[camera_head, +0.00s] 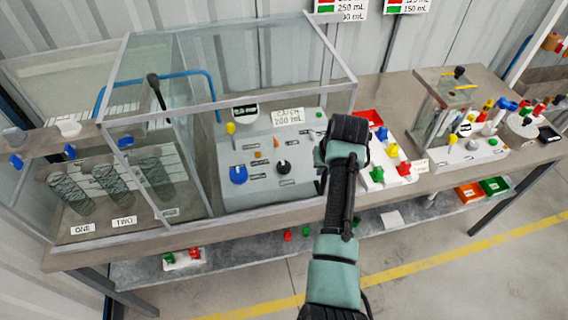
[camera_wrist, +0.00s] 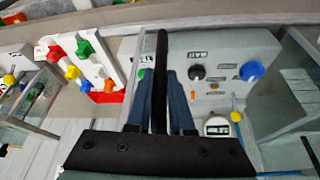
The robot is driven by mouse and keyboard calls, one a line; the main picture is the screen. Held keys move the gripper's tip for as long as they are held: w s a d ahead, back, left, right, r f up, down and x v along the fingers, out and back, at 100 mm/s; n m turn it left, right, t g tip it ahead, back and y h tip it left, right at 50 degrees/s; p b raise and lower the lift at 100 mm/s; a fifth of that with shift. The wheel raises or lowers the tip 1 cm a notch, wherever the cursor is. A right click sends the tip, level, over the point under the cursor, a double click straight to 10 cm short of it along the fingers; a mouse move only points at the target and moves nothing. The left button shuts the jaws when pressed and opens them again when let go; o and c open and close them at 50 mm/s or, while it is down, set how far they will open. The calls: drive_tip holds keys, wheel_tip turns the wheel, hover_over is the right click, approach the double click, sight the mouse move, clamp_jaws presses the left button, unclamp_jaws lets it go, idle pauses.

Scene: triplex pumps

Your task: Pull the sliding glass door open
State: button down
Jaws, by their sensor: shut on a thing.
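The sliding glass door belongs to a metal-framed glass case (camera_head: 230,97); I cannot tell from these views how far it stands open. In the wrist view, my gripper (camera_wrist: 160,78) has its two blue fingers closed on either side of an upright black bar (camera_wrist: 161,45), which looks like the door's handle. In the head view, my arm and wrist are at the right side of the case and hide the fingers and the bar. Another black handle (camera_head: 156,91) shows at the left part of the case.
A grey control panel (camera_head: 270,160) with blue and black knobs stands inside the case. To the right are a white valve block (camera_head: 392,172), a red tray (camera_head: 369,116) and a smaller glass case (camera_head: 440,105).

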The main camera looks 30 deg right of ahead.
drive_tip(key=s+d+b, duration=0.3)
drive_tip(key=d, duration=0.7)
drive_tip(key=shift+s, duration=0.15)
drive_tip(key=c, duration=0.8)
unclamp_jaws()
drive_tip(key=shift+a+r, duration=0.1)
drive_tip(key=shift+r, duration=0.05)
drive_tip(key=b+v, duration=0.2)
drive_tip(key=v, duration=1)
drive_tip(key=shift+s+r+b, duration=0.2)
drive_tip(key=shift+r+b, duration=0.15)
drive_tip(key=shift+b, duration=0.05)
drive_tip(key=shift+a, duration=0.1)
drive_tip(key=shift+f, duration=0.1)
